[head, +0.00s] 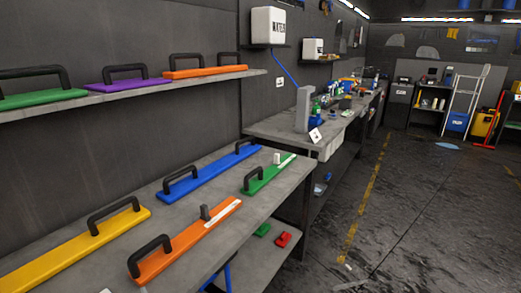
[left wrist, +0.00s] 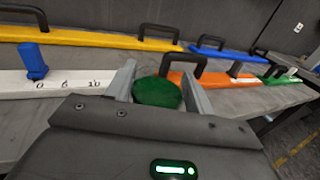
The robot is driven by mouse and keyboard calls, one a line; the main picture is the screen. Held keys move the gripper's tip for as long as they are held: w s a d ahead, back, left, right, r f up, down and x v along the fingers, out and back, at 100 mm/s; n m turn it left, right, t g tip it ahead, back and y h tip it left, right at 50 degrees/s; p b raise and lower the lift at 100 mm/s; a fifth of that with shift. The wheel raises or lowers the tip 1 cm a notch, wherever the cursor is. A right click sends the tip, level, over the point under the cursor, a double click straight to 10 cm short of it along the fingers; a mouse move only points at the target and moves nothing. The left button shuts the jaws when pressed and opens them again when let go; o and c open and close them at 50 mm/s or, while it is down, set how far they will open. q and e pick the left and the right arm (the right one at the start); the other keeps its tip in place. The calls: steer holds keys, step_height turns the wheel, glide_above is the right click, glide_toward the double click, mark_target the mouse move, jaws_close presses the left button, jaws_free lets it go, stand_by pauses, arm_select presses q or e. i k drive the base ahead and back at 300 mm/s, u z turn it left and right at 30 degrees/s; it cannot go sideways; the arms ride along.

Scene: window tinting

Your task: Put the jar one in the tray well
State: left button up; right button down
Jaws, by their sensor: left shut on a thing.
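My left gripper (left wrist: 157,72) shows in the left wrist view, its two grey fingers on either side of a round green thing (left wrist: 157,93). The fingers are shut on it. It looks like the top of a jar; its sides are hidden below the gripper body. It is held in front of the bench with the long coloured tools. Neither gripper shows in the head view. I cannot make out a tray well in either view.
The near bench (head: 110,262) carries long handled tools: yellow (head: 60,262), orange (head: 180,245), blue (head: 210,174) and green (head: 270,176). A shelf (head: 130,93) with more tools hangs above. A cluttered bench (head: 275,125) stands beyond. The floor (head: 420,220) at right is mostly clear.

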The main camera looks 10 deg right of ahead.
mark_target(314, 122)
steer(key=z, duration=1)
steer(key=i, duration=1.1)
steer(key=z, duration=0.75)
steer(key=i, duration=1.95)
steer(key=u, duration=0.45)
steer(key=i, duration=1.1)
steer(key=u, duration=0.45)
